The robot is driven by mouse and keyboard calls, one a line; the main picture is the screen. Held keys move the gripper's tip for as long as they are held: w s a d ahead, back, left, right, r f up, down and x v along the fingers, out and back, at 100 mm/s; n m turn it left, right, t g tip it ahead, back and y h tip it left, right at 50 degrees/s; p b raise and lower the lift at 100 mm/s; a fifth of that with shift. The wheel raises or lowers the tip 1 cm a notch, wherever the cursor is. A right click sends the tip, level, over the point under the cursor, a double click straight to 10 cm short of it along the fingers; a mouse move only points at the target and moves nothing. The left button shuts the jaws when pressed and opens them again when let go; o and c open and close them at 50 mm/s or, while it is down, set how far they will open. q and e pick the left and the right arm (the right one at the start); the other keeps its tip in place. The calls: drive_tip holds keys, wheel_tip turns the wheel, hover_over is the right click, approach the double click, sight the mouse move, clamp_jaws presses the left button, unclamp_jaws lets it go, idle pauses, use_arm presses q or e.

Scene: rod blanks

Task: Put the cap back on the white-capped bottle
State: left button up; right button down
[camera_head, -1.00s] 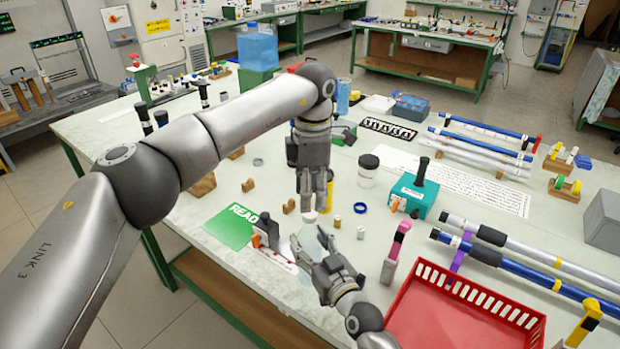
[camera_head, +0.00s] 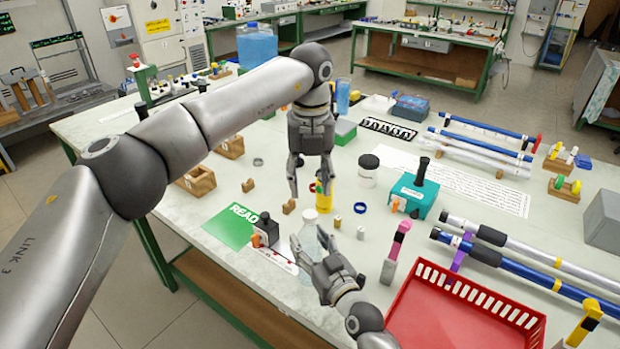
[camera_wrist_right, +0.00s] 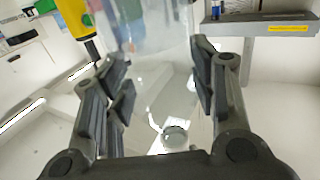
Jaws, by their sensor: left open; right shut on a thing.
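The bottle (camera_head: 307,246) is clear, with a white cap (camera_head: 310,215) seated at its top, and stands upright on the bench. My right gripper (camera_head: 312,258) is shut on the bottle's body. In the right wrist view the clear bottle (camera_wrist_right: 155,75) is between my right fingers; its top is out of that view. My left gripper (camera_head: 310,188) is open and empty, a little above the cap and apart from it. Whether the cap is fully tightened cannot be told.
A yellow bottle (camera_head: 324,199) stands just behind the cap. A black-topped dispenser (camera_head: 266,229) and a green READ card (camera_head: 232,226) lie to the left. A red basket (camera_head: 450,310) is at the front right. Small posts and a blue ring (camera_head: 360,208) are on the right.

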sight(310, 213)
use_arm(q)
drive_tip(key=shift+r+n, duration=0.1)
drive_tip(key=shift+n, duration=0.3)
drive_tip(key=shift+f, duration=4.05)
